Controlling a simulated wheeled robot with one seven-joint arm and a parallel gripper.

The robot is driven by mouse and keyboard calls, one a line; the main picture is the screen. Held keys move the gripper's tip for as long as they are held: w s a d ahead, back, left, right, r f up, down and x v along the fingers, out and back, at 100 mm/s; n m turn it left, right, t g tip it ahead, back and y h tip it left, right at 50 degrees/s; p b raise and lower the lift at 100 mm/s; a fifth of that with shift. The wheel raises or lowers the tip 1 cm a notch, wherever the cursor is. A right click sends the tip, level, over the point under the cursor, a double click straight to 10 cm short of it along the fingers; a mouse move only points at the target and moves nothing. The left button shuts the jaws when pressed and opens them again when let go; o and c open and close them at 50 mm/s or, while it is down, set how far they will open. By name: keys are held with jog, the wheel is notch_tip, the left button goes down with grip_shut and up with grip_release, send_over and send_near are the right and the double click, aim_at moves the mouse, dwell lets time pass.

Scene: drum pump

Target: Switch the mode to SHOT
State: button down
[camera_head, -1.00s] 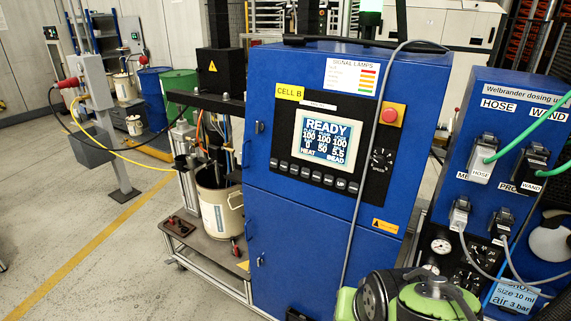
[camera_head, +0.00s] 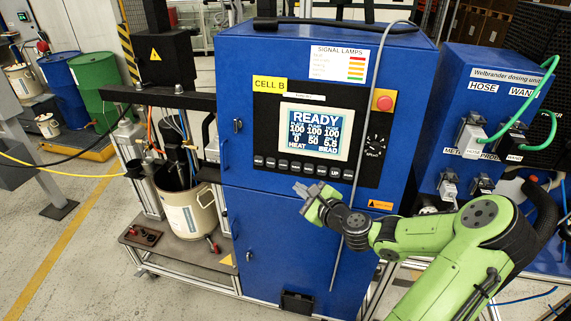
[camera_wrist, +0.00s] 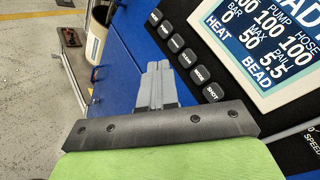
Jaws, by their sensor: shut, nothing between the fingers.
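The blue pump cabinet's control panel carries a lit display (camera_head: 315,130). It reads READY on top, with HEAT and BEAD along the bottom. A row of small dark push buttons (camera_head: 308,168) runs under the display. In the wrist view the buttons run diagonally, and the lowest one (camera_wrist: 213,92) seems labelled SHOT, with one that seems labelled MODE (camera_wrist: 199,75) beside it. My gripper (camera_head: 306,192) is in front of the cabinet, just below the button row in the head view. In the wrist view my gripper (camera_wrist: 159,66) has its fingers together and empty, left of the lower buttons.
A red stop button (camera_head: 384,101) and a speed knob (camera_head: 374,145) sit right of the display. A grey hose hangs down the cabinet front beside my wrist. The dosing unit (camera_head: 490,85) with green hoses stands at right. A pail (camera_head: 187,210) stands at left.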

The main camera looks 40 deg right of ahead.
aim_at(309, 169)
jog(key=w+d, duration=0.1)
jog(key=d, duration=0.1)
jog(key=w+d+f, duration=0.1)
jog(key=w+d, duration=0.3)
jog(key=d, duration=0.1)
jog(key=shift+f, duration=0.35)
jog(key=shift+d, duration=0.15)
dwell(1.9)
jog(key=shift+w+d+f+p, duration=0.1)
jog(key=shift+w+d+p, duration=0.15)
jog(key=shift+p, duration=0.1)
jog(key=shift+w+d, duration=0.25)
jog(key=shift+d, duration=0.05)
dwell(0.6)
jog(key=shift+s, duration=0.1)
jog(key=shift+s+a+p, duration=0.3)
jog(key=shift+s+a, duration=0.15)
jog(key=shift+a, duration=0.2)
